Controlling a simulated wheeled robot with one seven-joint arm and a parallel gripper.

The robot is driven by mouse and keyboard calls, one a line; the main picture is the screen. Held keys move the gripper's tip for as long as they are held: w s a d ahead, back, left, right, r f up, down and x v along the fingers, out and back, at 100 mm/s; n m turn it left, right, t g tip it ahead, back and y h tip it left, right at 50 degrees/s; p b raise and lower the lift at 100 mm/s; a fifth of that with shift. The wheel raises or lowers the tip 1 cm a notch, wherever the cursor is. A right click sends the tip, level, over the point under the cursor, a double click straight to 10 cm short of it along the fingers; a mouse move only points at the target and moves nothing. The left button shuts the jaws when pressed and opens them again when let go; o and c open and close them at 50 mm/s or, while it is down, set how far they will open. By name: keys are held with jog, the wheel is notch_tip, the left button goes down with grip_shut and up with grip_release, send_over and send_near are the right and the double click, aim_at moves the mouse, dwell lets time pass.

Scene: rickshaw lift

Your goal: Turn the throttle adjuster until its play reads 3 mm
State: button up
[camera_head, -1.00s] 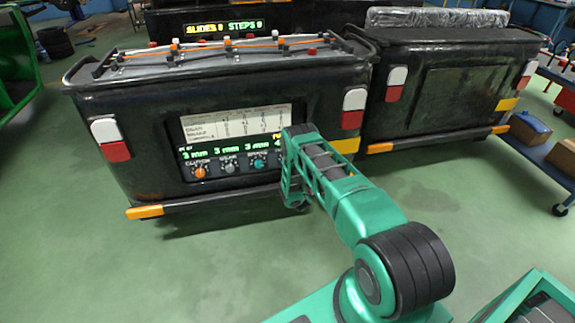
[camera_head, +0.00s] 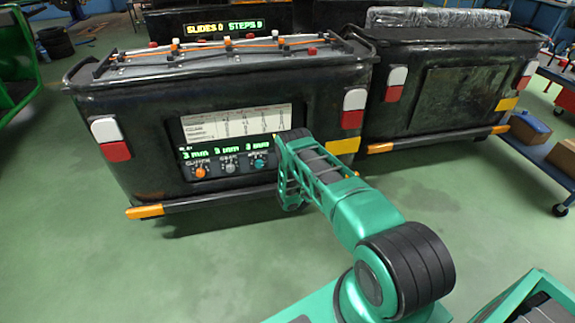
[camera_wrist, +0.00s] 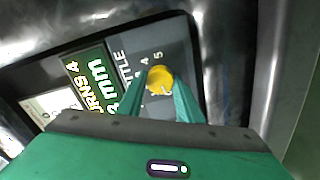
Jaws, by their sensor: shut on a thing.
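The throttle adjuster is a yellow knob (camera_wrist: 160,79) in the wrist view, on a dark panel beside the partly hidden label "TTLE" and a scale with 4 and 5. My gripper (camera_wrist: 160,92) has its two green fingers shut on the knob, one on each side. Its green readout (camera_wrist: 103,80) shows "TURNS 4" and a value in mm that looks like 3, its digit partly covered by a finger. In the head view my gripper (camera_head: 291,200) covers the throttle knob and its readout.
The black rickshaw body (camera_head: 140,170) carries the panel. An orange clutch knob (camera_head: 200,172), a grey gear knob (camera_head: 230,168) and a blue brake knob (camera_head: 259,163) sit left of my gripper, each under a 3 mm readout. A blue cart (camera_head: 545,152) stands at the right.

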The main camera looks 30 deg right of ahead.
jog(key=shift+a+f, duration=0.15)
jog(key=shift+a, duration=0.2)
jog(key=o, duration=1)
jog(key=shift+o, duration=0.2)
jog(key=shift+d, duration=0.15)
jog(key=shift+s, duration=0.1)
jog(key=v, duration=1)
jog(key=shift+s, duration=0.25)
